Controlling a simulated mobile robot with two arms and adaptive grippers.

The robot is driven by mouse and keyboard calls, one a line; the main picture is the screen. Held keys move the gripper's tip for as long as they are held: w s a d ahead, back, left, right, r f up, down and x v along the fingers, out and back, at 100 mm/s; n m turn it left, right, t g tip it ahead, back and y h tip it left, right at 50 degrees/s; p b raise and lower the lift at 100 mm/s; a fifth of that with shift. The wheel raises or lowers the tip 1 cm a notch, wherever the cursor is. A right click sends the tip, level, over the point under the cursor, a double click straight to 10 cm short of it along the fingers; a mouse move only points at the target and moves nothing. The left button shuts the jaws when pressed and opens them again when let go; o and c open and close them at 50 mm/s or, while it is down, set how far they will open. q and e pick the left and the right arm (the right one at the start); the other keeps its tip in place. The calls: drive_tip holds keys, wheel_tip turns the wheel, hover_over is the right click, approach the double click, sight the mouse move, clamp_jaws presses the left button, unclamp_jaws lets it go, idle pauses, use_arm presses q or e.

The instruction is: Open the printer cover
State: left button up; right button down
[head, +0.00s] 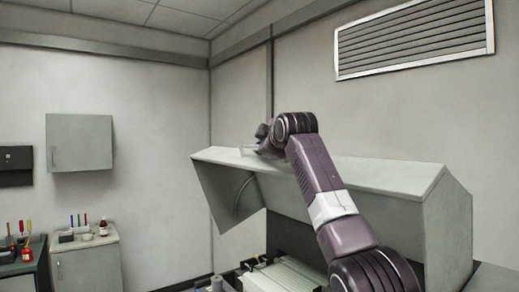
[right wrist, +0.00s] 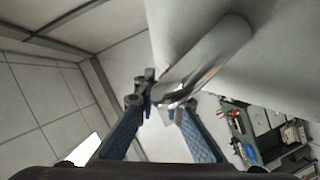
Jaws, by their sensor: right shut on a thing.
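The printer cover (head: 375,172) is a large light grey hood, raised and tilted up over the printer's inside (head: 285,276). The cover also shows at the top right of the right wrist view (right wrist: 285,50). A shiny metal handle (right wrist: 208,62) sticks out from it. My right gripper (right wrist: 156,104) has its two blue fingers shut on the end of this handle. In the head view, my right gripper (head: 262,150) is at the cover's raised top left edge, with its fingers partly hidden. My left gripper is not in view.
A grey side cabinet (head: 88,262) with bottles and a dark bench (head: 22,268) stand at the far left. A wall cabinet (head: 80,142) hangs above them. The wall with a vent (head: 415,40) is behind the cover. The air left of the cover is clear.

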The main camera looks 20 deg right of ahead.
drive_tip(key=c, duration=2)
unclamp_jaws()
drive_tip(key=shift+d+f, duration=0.1)
drive_tip(key=shift+f, duration=0.1)
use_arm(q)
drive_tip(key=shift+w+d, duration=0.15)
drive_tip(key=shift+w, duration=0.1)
use_arm(e)
drive_tip(key=shift+s+r, duration=0.2)
drive_tip(key=shift+s, duration=0.55)
drive_tip(key=r, duration=0.2)
hover_over(275, 171)
